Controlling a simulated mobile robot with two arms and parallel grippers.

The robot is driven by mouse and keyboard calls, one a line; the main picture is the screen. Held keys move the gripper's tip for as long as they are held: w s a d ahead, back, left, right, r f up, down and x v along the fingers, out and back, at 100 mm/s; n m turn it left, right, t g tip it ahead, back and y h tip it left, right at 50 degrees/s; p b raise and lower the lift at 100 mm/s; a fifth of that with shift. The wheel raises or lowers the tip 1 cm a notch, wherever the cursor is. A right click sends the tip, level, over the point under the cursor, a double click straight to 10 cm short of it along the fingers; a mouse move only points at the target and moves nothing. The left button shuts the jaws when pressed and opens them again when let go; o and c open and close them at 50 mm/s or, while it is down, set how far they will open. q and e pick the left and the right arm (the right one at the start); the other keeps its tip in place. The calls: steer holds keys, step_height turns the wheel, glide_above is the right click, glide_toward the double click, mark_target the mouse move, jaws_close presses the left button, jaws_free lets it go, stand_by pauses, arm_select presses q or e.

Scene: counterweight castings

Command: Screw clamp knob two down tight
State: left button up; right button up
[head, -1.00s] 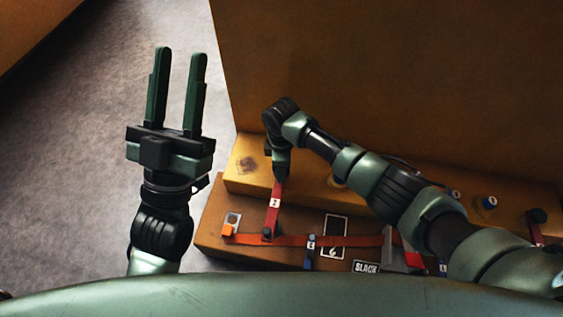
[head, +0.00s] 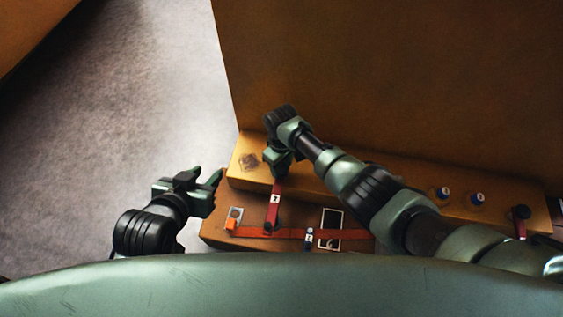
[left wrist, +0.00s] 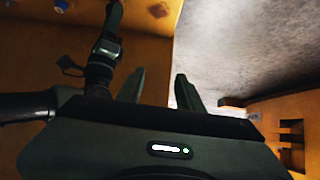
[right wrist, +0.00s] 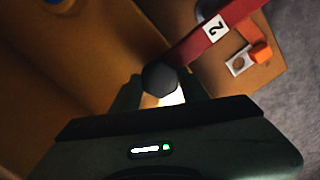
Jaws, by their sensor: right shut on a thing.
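Clamp knob two is the dark knob (right wrist: 160,78) at the end of a red clamp bar (right wrist: 230,26) marked 2 in the right wrist view. My right gripper (right wrist: 160,92) is shut on this knob. In the head view the same bar (head: 273,208) runs from below my right gripper (head: 277,162) toward the front block; the gripper hides the knob there. My left gripper (head: 207,188) is left of the block, apart from it. Its fingers stand apart and empty in the left wrist view (left wrist: 158,90).
Two blue knobs (head: 442,193) and another red clamp (head: 520,226) stand to the right. A tall yellow wall rises behind. Open floor (head: 120,110) lies left.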

arm_select(q)
steer(key=shift+s+a+f+g+y+p, duration=0.15)
steer(key=shift+s+a+f+g, duration=0.1)
steer(key=shift+s+f+g, duration=0.4)
steer(key=shift+s+a+f+g+y+p, duration=0.1)
steer(key=shift+s+a+f+g, duration=0.2)
steer(key=shift+s, duration=0.6)
steer(key=shift+s+a+f+g+y+p, duration=0.15)
steer(key=shift+s+a+f+g, duration=0.1)
steer(key=shift+s+f+g, duration=0.4)
arm_select(e)
steer(key=shift+m, duration=1.4)
arm_select(q)
steer(key=shift+s+r, duration=0.1)
steer(key=shift+r, duration=0.05)
arm_select(e)
steer(key=shift+r, duration=0.1)
steer(key=o, duration=1.4)
